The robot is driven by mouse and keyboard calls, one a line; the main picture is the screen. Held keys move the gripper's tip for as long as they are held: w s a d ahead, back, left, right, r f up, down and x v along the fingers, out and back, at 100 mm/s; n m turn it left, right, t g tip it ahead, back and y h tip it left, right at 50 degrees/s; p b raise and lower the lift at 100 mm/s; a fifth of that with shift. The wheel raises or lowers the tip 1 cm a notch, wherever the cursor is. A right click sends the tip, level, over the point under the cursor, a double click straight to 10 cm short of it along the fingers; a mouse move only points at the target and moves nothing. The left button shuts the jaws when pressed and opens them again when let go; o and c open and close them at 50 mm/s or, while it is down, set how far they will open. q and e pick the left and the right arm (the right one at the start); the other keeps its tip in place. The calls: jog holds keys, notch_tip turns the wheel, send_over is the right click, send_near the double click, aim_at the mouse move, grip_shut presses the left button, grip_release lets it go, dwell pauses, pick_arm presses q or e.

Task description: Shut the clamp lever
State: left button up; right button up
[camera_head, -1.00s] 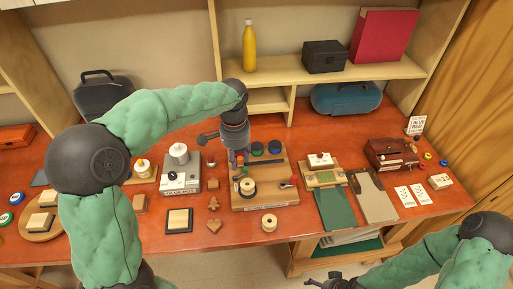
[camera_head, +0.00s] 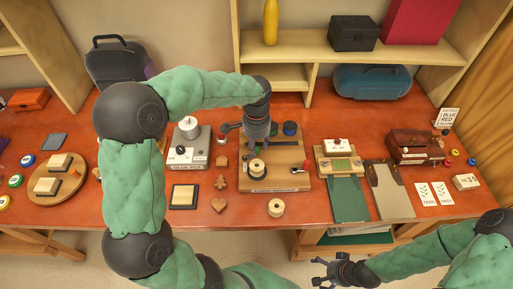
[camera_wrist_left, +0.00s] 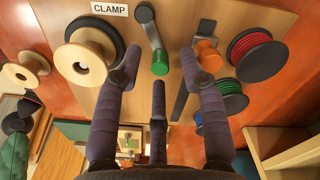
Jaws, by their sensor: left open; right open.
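The clamp lever (camera_wrist_left: 154,33) is a grey arm with a green tip, beside the white CLAMP label (camera_wrist_left: 110,9) on a wooden board (camera_head: 283,182). In the left wrist view its green tip lies in line with the gap between my left fingers; I cannot tell whether they touch it. My left gripper (camera_wrist_left: 160,65) is open and empty. In the head view the left gripper (camera_head: 258,146) points down over the board and hides most of the lever. My right gripper (camera_head: 328,276) is open and empty, in front of the table's front edge.
A wooden spool (camera_wrist_left: 84,56), an orange knob (camera_wrist_left: 207,56), a red spool (camera_wrist_left: 257,55) and a green spool (camera_wrist_left: 231,97) sit close around the left fingers. A red-tipped lever (camera_head: 299,170) is at the board's right.

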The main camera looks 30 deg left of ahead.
pick_arm(q)
jog(key=shift+f, duration=0.4)
grip_shut()
jog(key=m+p, duration=0.1)
jog(key=d+m+p, duration=0.1)
jog(key=m, duration=0.1)
jog(key=shift+s+r+p, duration=0.15)
jog(key=shift+s+p, duration=0.25)
jog(key=shift+s+d+m+p, duration=0.25)
jog(key=shift+m+p, duration=0.45)
jog(key=shift+m, duration=0.35)
jog(key=shift+s+d+m+p, duration=0.1)
jog(key=shift+s+m+p, duration=0.25)
jog(key=shift+m+p, duration=0.55)
